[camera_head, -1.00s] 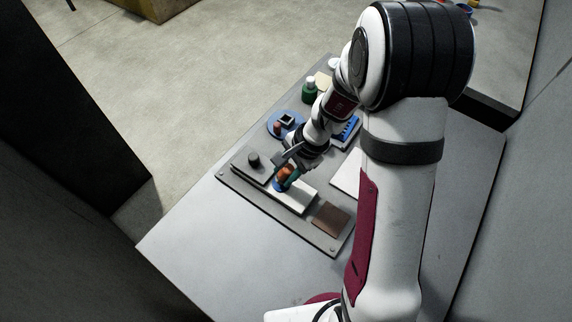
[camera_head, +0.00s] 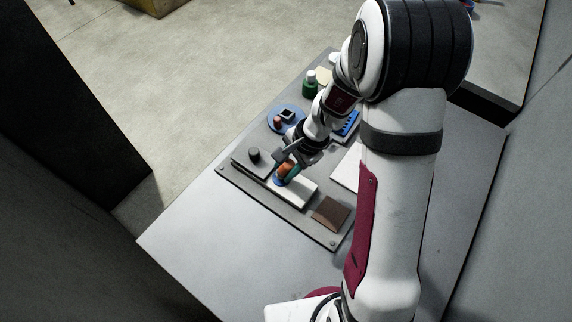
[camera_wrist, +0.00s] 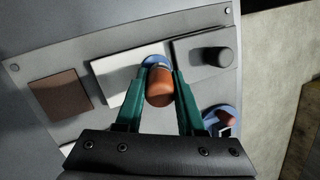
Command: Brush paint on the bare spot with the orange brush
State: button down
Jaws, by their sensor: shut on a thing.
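My gripper (camera_wrist: 159,88) is shut on the orange brush (camera_wrist: 159,86), whose rounded handle shows between the green fingers. The brush also shows in the head view (camera_head: 285,170), over a white block (camera_head: 301,190). A blue area shows at the brush's lower end, on or just above the white block, in both views. I cannot tell whether it is bristles, paint or both, nor whether the tip touches. No bare spot can be made out; the brush and fingers cover part of the block. The white block (camera_wrist: 110,78) lies beside a brown square (camera_wrist: 57,92) on a grey board.
A grey block with a dark knob (camera_head: 253,155) sits beside the white block. Behind are a blue round dish (camera_head: 272,122) holding small items, a green bottle (camera_head: 309,87) and a blue rack (camera_head: 348,124). A white sheet (camera_head: 346,169) lies right. The table's front left is clear.

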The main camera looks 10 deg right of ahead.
aim_at(286, 163)
jog(key=shift+f, duration=0.45)
dwell(1.0)
jog(key=shift+r, duration=0.1)
jog(key=shift+r, duration=3.5)
